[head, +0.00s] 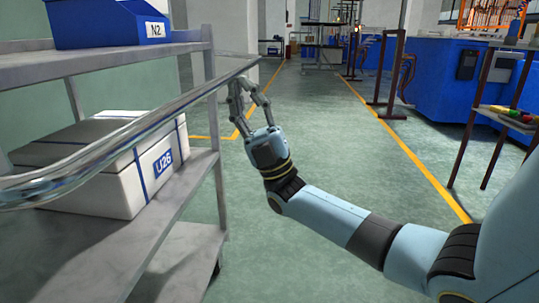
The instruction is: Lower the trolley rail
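The trolley rail (122,133) is a shiny, see-through-looking bar. It runs slantwise from the near left edge of the head view to its far end by my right gripper, above the lower shelf and in front of the trolley's side. My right gripper (240,83) reaches up from below, its two bent fingers closing together at the rail near its far end; the exact contact is small in view. The grey trolley (165,200) stands at left with an upper and a lower shelf. My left gripper is out of view.
A blue bin marked N2 (105,24) sits on the upper shelf. A white box marked U26 (121,192) sits on the lower shelf, partly behind the rail. Green floor (310,130) is open beyond my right arm. Blue machines (440,80) and a rack (500,114) stand at right.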

